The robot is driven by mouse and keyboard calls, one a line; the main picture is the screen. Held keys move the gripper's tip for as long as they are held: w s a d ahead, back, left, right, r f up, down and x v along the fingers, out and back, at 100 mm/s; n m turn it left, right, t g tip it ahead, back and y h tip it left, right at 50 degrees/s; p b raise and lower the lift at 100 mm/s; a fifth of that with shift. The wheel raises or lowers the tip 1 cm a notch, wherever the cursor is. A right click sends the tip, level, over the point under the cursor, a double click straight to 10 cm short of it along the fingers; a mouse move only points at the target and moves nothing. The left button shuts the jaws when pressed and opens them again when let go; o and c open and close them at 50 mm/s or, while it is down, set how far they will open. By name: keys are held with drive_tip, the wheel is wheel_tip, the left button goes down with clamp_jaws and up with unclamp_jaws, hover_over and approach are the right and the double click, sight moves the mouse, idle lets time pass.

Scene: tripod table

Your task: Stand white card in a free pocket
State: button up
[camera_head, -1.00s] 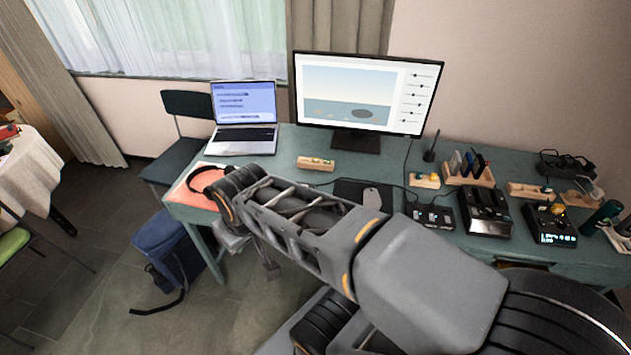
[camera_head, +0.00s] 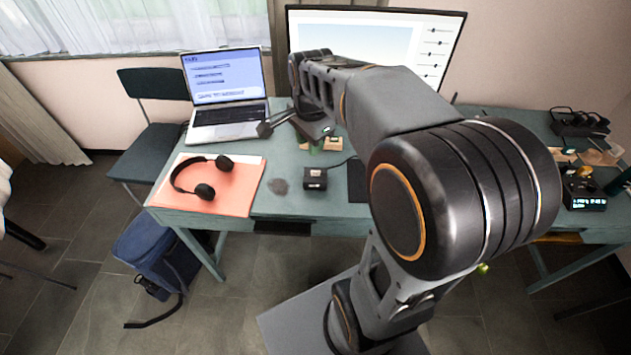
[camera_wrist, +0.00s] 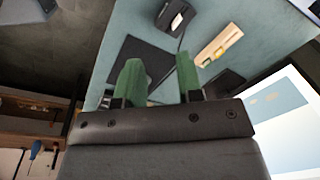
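My gripper (camera_wrist: 161,73) shows in the wrist view with its two green fingers apart and nothing held between them. It hangs over the desk, above or near a dark mat (camera_wrist: 124,60). In the head view my arm reaches across the desk toward the monitor, and the gripper end is small and partly covered. I cannot make out the white card in either view. The pocketed holder is not visible now; my arm covers that part of the desk in the head view.
A wooden block with a yellow piece (camera_wrist: 220,47) and a black device (camera_wrist: 175,16) lie near the gripper. The laptop (camera_head: 227,97), monitor (camera_head: 440,45) and headphones (camera_head: 202,178) on a salmon sheet (camera_head: 240,192) surround the left work area. More devices (camera_head: 583,188) stand at right.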

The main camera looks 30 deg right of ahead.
drive_tip(key=w+d+f+m+g+b, duration=0.1)
drive_tip(key=w+d+f+m+b, duration=0.1)
drive_tip(key=w+d+f+m, duration=0.45)
drive_tip(key=m+b, duration=0.1)
drive_tip(key=m, duration=0.1)
hover_over(317, 171)
wheel_tip(317, 171, down, 5)
drive_tip(key=shift+s+r, duration=0.1)
drive_tip(key=shift+s, duration=0.05)
drive_tip(key=shift+w+f+b, duration=0.2)
drive_tip(key=shift+f+b, duration=0.3)
drive_tip(key=shift+f, duration=2.65)
drive_tip(key=shift+c, duration=0.2)
clamp_jaws()
